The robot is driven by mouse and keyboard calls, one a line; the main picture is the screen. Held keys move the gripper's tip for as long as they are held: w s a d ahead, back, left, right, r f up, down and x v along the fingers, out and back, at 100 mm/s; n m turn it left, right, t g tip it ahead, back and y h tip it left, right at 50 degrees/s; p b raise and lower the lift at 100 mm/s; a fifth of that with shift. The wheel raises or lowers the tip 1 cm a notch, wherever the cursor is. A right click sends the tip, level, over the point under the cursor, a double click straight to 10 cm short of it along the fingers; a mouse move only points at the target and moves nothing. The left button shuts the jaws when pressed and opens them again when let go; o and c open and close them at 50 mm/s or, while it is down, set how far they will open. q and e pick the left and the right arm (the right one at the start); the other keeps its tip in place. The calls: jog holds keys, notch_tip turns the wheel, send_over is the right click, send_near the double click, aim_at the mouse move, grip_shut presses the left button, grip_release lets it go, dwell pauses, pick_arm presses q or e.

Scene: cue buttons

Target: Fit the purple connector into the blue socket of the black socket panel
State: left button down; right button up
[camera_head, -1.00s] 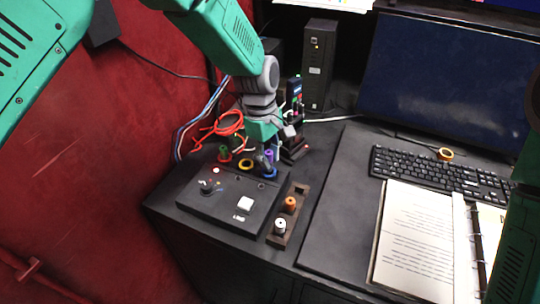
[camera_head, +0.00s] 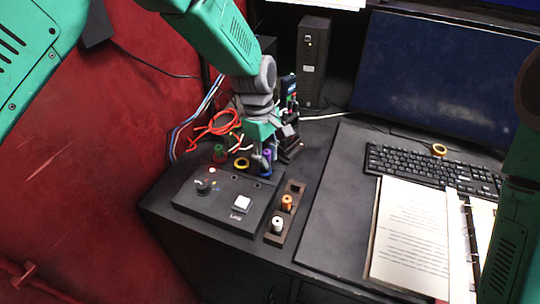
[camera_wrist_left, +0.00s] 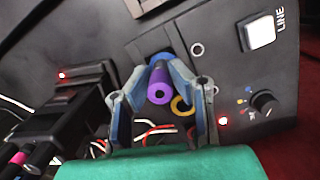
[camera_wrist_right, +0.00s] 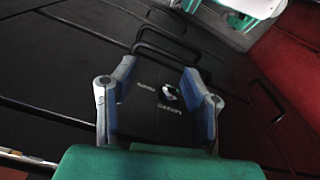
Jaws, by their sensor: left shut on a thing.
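The purple connector (camera_head: 267,154) stands upright at the back edge of the black socket panel (camera_head: 215,212). My left gripper (camera_wrist_left: 160,70) is shut on it, and its round end (camera_wrist_left: 161,90) faces the left wrist camera. The blue socket (camera_head: 265,173) shows as a blue ring around the foot of the connector; in the left wrist view the ring (camera_wrist_left: 154,56) lies just behind the fingertips. The fingers hide the connector's lower end, so I cannot tell how deep it sits. My right gripper (camera_wrist_right: 160,95) is open and empty, away from the panel.
A yellow ring socket (camera_head: 241,163) and a green connector (camera_head: 219,152) are beside it on the panel. A holder (camera_head: 277,238) with orange and white connectors stands to the right. Red cables (camera_head: 215,126) lie behind. A keyboard (camera_head: 420,163) and binder (camera_head: 410,235) are farther right.

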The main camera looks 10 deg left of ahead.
pick_arm(q)
jog(key=shift+a, duration=0.3)
dwell(0.4)
jog(key=shift+a+f, duration=0.1)
jog(key=shift+a, duration=0.2)
jog(key=shift+d+f, duration=0.45)
jog(key=shift+f, duration=0.1)
jog(key=shift+a+f, duration=0.1)
jog(key=shift+f, duration=0.5)
dwell(0.8)
jog(key=c, duration=1.2)
grip_release()
jog(key=shift+r, duration=0.1)
